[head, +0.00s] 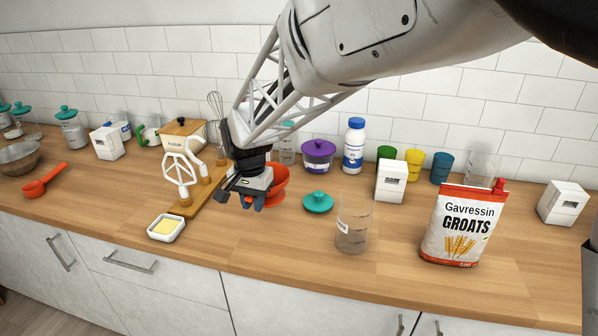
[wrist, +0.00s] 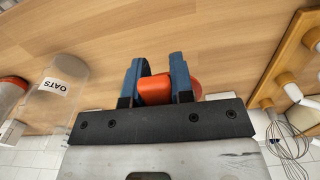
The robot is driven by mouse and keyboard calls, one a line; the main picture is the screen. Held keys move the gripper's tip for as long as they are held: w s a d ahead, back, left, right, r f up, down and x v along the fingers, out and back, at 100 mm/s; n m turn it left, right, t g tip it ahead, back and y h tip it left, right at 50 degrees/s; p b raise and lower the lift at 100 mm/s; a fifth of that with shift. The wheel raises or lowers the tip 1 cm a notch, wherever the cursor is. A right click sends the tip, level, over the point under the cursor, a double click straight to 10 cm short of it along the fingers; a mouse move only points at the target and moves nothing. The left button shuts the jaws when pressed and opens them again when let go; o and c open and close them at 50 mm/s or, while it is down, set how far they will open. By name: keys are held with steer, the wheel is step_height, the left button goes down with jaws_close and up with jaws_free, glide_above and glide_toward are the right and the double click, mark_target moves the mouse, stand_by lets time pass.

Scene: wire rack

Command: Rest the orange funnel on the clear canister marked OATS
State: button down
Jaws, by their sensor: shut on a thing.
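The orange funnel (head: 279,178) is at my gripper (head: 254,201) in the head view, partly hidden behind it. In the wrist view my gripper (wrist: 159,82) is shut on the funnel (wrist: 157,89), whose orange part shows between the two blue fingers. The clear canister (head: 354,226) stands upright on the counter, to the right of my gripper and apart from the funnel. In the wrist view the canister (wrist: 72,72) is at the left, with its OATS label readable. Its top looks open in the head view.
A teal lid (head: 318,202) lies between my gripper and the canister. The groats bag (head: 462,227) and a white box (head: 391,181) stand right of the canister. A wooden board (head: 203,190) with a white beater and a butter dish (head: 166,229) are to the left.

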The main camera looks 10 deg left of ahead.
steer(key=d+r+m, duration=0.1)
steer(key=d+r, duration=0.6)
steer(key=d, duration=0.4)
steer(key=d+r+m, duration=0.2)
steer(key=d+r, duration=0.5)
steer(key=d, duration=0.4)
steer(key=shift+s+r, duration=0.25)
steer(key=shift+s, duration=0.1)
steer(key=shift+a+f, duration=0.1)
steer(key=shift+f, duration=0.1)
steer(key=shift+f, duration=2.9)
steer(key=shift+f, duration=1.75)
stand_by(0.6)
